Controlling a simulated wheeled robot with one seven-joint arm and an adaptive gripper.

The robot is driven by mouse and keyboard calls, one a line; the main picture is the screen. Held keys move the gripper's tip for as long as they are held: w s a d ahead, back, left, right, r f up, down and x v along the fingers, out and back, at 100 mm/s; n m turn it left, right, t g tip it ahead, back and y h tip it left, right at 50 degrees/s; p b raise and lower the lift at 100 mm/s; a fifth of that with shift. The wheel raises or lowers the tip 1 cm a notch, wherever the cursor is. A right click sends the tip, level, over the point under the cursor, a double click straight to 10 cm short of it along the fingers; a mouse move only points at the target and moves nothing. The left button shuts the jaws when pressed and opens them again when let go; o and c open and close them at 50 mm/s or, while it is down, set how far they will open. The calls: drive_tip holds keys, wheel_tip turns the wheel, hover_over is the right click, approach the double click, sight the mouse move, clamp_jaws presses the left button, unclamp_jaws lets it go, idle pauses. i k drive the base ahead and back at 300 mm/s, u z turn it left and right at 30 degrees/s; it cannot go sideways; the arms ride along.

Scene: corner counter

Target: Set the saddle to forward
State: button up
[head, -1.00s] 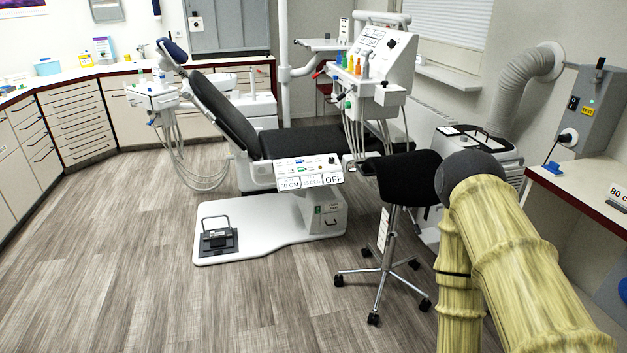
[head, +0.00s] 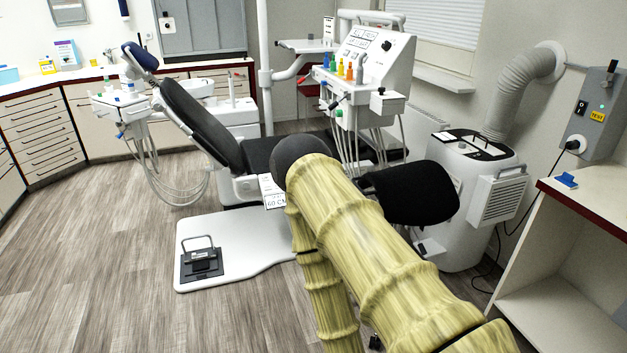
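The saddle is most likely the black seat (head: 415,192) of the wheeled stool, right of my arm in the head view. Its left part and most of the stool's post and legs are hidden behind my yellow-sleeved arm. One dark caster (head: 375,342) shows low by the arm. Which way the saddle is set cannot be read. My arm rises from the bottom right to a black rounded joint and folds back down. My gripper is out of the picture, so its state and its distance from the saddle are not visible.
The dental chair (head: 200,115) stands behind on a white base plate (head: 235,240) with a foot pedal (head: 201,262). A white suction unit (head: 462,195) stands right, beside an open-fronted counter (head: 560,250). Floor at left is clear.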

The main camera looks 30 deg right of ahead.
sight(421, 193)
drive_tip(key=u, duration=0.05)
drive_tip(key=i, duration=0.7)
drive_tip(key=z, duration=0.9)
drive_tip(key=i, duration=0.6)
drive_tip(key=z, duration=0.6)
